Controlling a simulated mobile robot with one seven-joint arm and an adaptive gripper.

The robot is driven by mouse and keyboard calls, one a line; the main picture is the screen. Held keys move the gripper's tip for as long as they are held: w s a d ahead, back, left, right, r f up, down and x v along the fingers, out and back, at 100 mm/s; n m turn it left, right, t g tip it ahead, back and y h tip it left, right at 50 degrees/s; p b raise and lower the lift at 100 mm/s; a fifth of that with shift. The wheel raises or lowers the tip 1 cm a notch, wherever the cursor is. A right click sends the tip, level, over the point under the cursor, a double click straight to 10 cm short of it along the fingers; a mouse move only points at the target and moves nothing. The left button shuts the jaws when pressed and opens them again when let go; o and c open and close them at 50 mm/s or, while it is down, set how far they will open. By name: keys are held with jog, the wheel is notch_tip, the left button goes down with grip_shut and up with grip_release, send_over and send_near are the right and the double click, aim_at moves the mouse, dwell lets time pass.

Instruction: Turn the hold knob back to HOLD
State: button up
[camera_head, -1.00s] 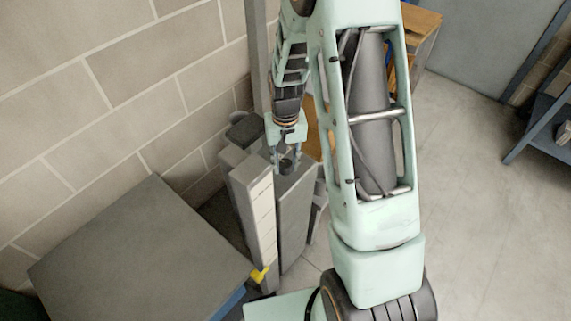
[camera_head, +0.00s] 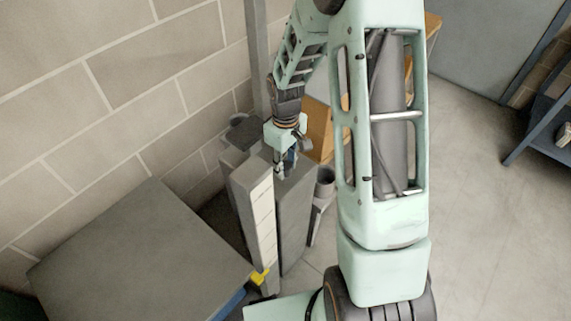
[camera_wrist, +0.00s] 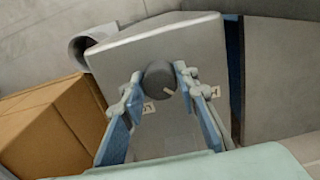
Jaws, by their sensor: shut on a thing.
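The hold knob (camera_wrist: 160,78) is a dark round knob with a light pointer line, on top of a grey cabinet (camera_wrist: 120,60) in the wrist view. Its pointer line aims toward the lower right of that view. My gripper (camera_wrist: 157,88) is shut on the knob, one finger on each side. Small white labels with dark marks (camera_wrist: 149,107) lie on the cabinet top by the fingers; I cannot read them surely. In the head view my gripper (camera_head: 284,170) is over the grey cabinet (camera_head: 296,215), and its fingers hide the knob.
A brown box (camera_wrist: 50,130) stands beside the cabinet, with a grey pipe-like opening (camera_wrist: 84,46) near it. A grey table (camera_head: 140,250) is at the left, by the block wall (camera_head: 110,90). Open floor (camera_head: 460,200) is at the right.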

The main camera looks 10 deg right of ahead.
aim_at(285, 165)
dwell(0.5)
jog(key=o, duration=1.1)
jog(key=shift+o, duration=0.2)
jog(key=shift+r, duration=0.1)
notch_tip(285, 165, up, 12)
